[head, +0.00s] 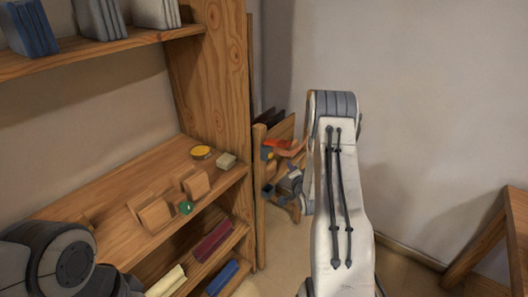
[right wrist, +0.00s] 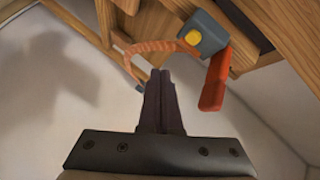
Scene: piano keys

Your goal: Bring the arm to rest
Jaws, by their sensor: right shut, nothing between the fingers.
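My right arm (head: 340,200), white with grey joints and dark cables, stands raised in the middle of the head view. My right gripper (head: 270,188) is partly hidden beside it, near the end of the shelf. In the right wrist view the right gripper (right wrist: 160,78) has its two dark fingers together with nothing between them. My left arm (head: 62,265) shows only as rounded grey joints at the lower left; its gripper is out of view. No piano keys are visible.
A wooden shelf unit (head: 218,75) fills the left, holding books (head: 30,28), wooden blocks (head: 155,214) and a yellow disc (head: 201,152). An orange-and-blue object (head: 284,145) is close by the right gripper and shows in the wrist view (right wrist: 215,80). A wooden stool (head: 492,235) stands right.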

